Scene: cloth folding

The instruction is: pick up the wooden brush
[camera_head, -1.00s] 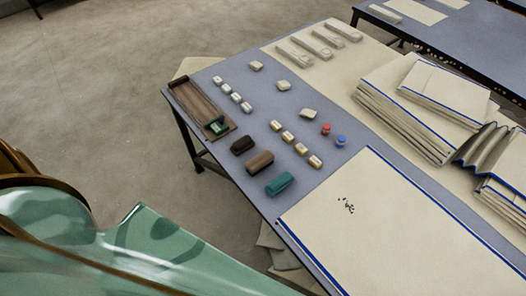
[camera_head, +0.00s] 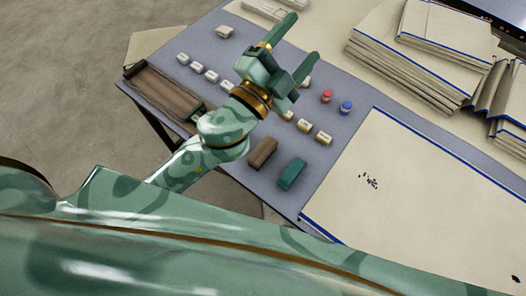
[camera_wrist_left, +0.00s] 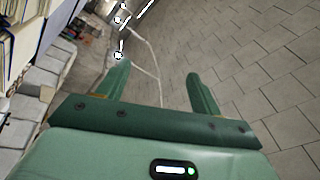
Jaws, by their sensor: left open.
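Several small blocks lie on the grey-blue table (camera_head: 334,137). A brown block (camera_head: 263,153), which looks like the wooden brush, lies near the table's left edge; bristles cannot be made out. A teal block (camera_head: 292,174) lies beside it. A darker brown block seen earlier is now hidden behind my left arm. My left gripper (camera_head: 306,36) is open and empty, raised over the table and beyond the brown block. In the left wrist view the two green fingers (camera_wrist_left: 158,70) are apart, with floor behind them. My right gripper is not in view.
Small pale blocks, a red pot (camera_head: 326,96) and a blue pot (camera_head: 346,107) stand near the gripper. A large blue-edged sheet (camera_head: 420,190) and stacked folders (camera_head: 405,70) fill the right.

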